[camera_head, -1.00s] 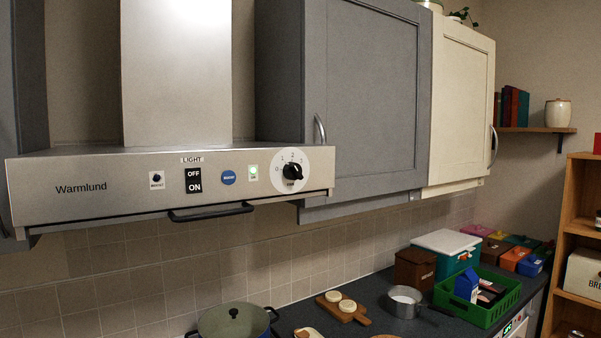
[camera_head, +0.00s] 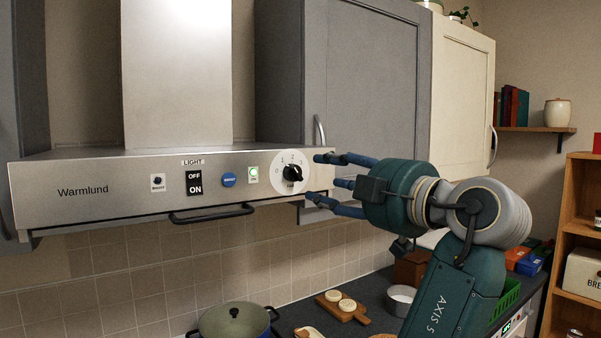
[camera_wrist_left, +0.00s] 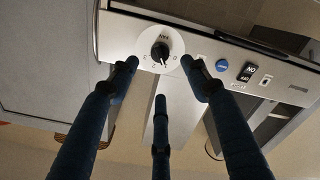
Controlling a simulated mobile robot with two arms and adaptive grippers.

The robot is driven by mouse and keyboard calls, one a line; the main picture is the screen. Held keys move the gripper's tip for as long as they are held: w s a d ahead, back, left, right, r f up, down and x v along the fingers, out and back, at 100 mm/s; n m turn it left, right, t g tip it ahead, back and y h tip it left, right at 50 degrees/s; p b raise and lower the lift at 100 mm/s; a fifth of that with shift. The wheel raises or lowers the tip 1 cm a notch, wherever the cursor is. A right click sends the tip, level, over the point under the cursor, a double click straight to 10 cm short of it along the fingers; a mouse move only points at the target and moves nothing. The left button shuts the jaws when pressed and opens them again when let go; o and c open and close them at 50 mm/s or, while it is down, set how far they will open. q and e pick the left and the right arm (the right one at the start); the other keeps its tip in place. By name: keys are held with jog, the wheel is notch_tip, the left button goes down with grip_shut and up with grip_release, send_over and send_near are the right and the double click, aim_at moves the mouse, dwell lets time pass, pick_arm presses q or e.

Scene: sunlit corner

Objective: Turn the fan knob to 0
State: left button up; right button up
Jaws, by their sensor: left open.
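The black fan knob (camera_head: 292,173) sits on a round white dial at the right end of the steel hood's front panel. Numbers ring the dial, with 0 at its left side; I cannot tell exactly which number the knob points to. My left gripper (camera_head: 325,180) is open, its blue fingers spread just to the right of the dial and reaching toward it. In the left wrist view the knob (camera_wrist_left: 160,51) shows upside down beyond the spread fingertips (camera_wrist_left: 160,72), apart from them. My right gripper is not in view.
The hood panel (camera_head: 110,190) also has a light switch (camera_head: 194,183), a blue button (camera_head: 228,179) and a green indicator (camera_head: 253,174). A handle bar (camera_head: 212,214) juts out below. A grey cabinet (camera_head: 370,80) adjoins on the right. A pot (camera_head: 233,322) stands below.

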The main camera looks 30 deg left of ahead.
aim_at(299, 176)
pick_arm(q)
jog(key=p+x, duration=0.4)
jog(key=x, duration=0.5)
jog(key=shift+w+a, duration=0.2)
jog(key=shift+a, duration=0.05)
jog(key=shift+f, duration=0.1)
jog(key=shift+c, duration=0.2)
jog(key=c, duration=1.1)
